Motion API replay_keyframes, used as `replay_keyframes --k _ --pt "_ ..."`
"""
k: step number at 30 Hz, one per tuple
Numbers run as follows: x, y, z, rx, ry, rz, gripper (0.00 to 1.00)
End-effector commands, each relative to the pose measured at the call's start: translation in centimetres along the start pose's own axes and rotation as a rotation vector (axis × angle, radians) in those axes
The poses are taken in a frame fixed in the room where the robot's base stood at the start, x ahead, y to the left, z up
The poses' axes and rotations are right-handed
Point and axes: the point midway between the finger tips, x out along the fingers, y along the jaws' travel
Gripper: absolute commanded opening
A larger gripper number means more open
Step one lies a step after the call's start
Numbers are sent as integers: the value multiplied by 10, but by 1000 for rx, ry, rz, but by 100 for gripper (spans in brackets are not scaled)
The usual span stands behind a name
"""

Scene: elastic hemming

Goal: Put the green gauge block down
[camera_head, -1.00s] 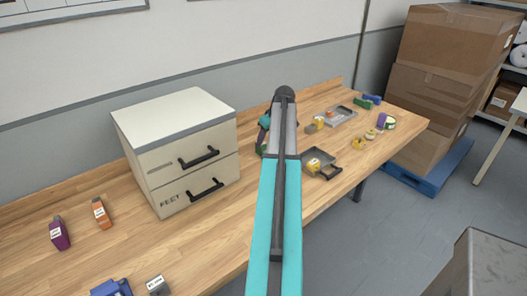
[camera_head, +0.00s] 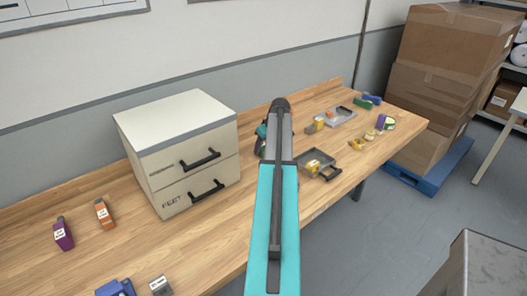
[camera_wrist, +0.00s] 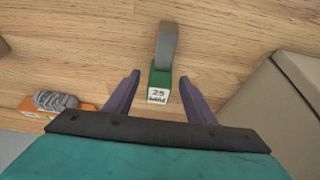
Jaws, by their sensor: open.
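The green gauge block (camera_wrist: 160,80) has a grey end piece and a white label reading 25. In the wrist view it is at the wooden table, between and just beyond the fingertips of my gripper (camera_wrist: 160,79). My gripper is open, with a visible gap between each finger and the block. I cannot tell for certain whether the block's base fully touches the wood. In the head view my arm hides most of this spot.
A beige drawer cabinet (camera_head: 180,160) stands close by; its side fills the wrist view's right (camera_wrist: 280,110). An orange box with a grey coil (camera_wrist: 55,103) lies left. Orange (camera_head: 103,214) and purple (camera_head: 63,234) blocks stand at the near left. A grey tray (camera_head: 318,166) is farther right.

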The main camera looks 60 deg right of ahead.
Motion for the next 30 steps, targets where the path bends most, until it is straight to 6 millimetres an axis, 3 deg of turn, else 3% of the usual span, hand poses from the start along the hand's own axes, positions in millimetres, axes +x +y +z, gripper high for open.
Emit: replay_keyframes --k 20,28,30 --pt "5 1 1 1 0 1 50" --pt "5 1 1 1 0 1 4" --pt "5 1 0 1 1 1 0"
